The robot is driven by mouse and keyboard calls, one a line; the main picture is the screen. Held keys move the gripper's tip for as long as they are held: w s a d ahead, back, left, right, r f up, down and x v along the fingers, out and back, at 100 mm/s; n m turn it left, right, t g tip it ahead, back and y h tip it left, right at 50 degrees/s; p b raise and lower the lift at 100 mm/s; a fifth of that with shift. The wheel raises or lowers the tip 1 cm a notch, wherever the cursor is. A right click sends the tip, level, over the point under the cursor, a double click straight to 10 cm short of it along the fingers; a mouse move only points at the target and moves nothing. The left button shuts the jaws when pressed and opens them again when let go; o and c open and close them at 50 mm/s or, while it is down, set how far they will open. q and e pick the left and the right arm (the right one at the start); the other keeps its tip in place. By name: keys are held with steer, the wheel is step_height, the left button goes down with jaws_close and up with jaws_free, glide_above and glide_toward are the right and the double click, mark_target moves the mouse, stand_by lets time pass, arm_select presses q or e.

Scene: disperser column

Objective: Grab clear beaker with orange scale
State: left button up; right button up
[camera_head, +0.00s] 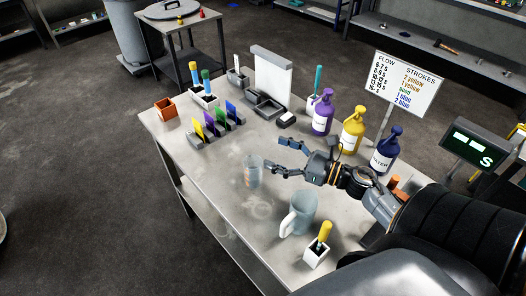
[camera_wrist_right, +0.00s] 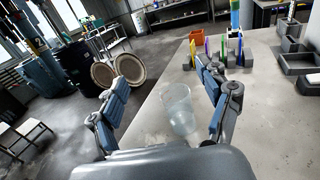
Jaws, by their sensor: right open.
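A clear beaker (camera_head: 253,172) stands upright on the metal table, left of my right gripper (camera_head: 274,156) in the head view. I cannot make out an orange scale on it. My right gripper is open, its fingers pointing toward the beaker. In the right wrist view the beaker (camera_wrist_right: 178,108) shows between the two spread fingers of my right gripper (camera_wrist_right: 162,78), closer to the right finger. I cannot tell whether a finger touches it. My left gripper is out of view.
A larger translucent jug (camera_head: 300,214) with a handle and a white holder with a yellow-handled tool (camera_head: 318,252) stand nearer. Purple (camera_head: 323,112), yellow (camera_head: 352,130) and blue (camera_head: 386,150) pump bottles stand behind the gripper.

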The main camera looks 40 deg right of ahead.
mark_target(261, 165)
steer(key=f+b, duration=0.2)
steer(key=f, duration=0.1)
steer(key=f+b, duration=0.4)
steer(key=f, duration=0.1)
steer(key=shift+w+f, duration=0.35)
steer(key=shift+w+a+r+p, duration=0.2)
steer(key=shift+w+r+p, duration=0.1)
steer(key=shift+w+r, duration=0.15)
steer(key=p+x, duration=0.1)
steer(key=x, duration=0.6)
steer(key=shift+d+f, duration=0.1)
steer(key=shift+f, duration=0.1)
jaws_close()
